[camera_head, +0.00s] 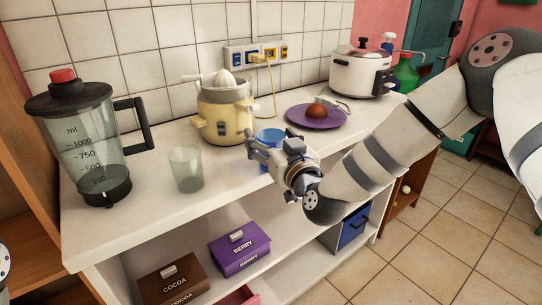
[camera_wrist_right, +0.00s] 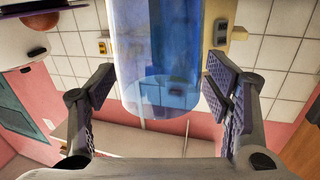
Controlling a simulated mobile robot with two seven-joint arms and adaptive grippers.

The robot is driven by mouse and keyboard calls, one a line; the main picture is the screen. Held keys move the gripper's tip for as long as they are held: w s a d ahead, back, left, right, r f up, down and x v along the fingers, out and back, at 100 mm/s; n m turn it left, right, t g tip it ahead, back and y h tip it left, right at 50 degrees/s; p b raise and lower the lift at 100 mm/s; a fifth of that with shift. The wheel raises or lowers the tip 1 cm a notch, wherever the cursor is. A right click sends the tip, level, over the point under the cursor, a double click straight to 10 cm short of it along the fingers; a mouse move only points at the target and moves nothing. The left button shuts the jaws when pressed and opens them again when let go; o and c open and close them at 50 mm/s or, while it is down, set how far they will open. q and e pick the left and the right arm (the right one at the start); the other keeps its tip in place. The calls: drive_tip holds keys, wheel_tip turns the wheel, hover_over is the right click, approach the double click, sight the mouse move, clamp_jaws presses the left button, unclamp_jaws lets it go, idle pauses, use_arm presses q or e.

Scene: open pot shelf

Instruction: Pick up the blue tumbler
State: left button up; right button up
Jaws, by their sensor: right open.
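The blue tumbler (camera_head: 270,135) stands on the white counter, partly hidden behind my right gripper (camera_head: 259,148) in the head view. The right gripper is open, its fingers pointing toward the tumbler. In the right wrist view the see-through blue tumbler (camera_wrist_right: 160,55) fills the upper middle. The open right gripper (camera_wrist_right: 161,88) shows there with one finger pad on either side of it and a gap on both sides. The pad on the right looks nearer the tumbler. I cannot tell how deep the tumbler lies between the fingers. My left gripper does not show.
A yellow juicer (camera_head: 224,112) stands close behind the tumbler. A clear glass (camera_head: 186,168) and a blender (camera_head: 92,140) stand to the left. A purple plate (camera_head: 300,119) with a round brown thing and a white cooker (camera_head: 358,75) are to the right. Boxes lie on the shelf below.

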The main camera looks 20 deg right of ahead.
drive_tip(key=shift+r, duration=0.1)
drive_tip(key=c, duration=1.3)
drive_tip(key=shift+c, duration=0.2)
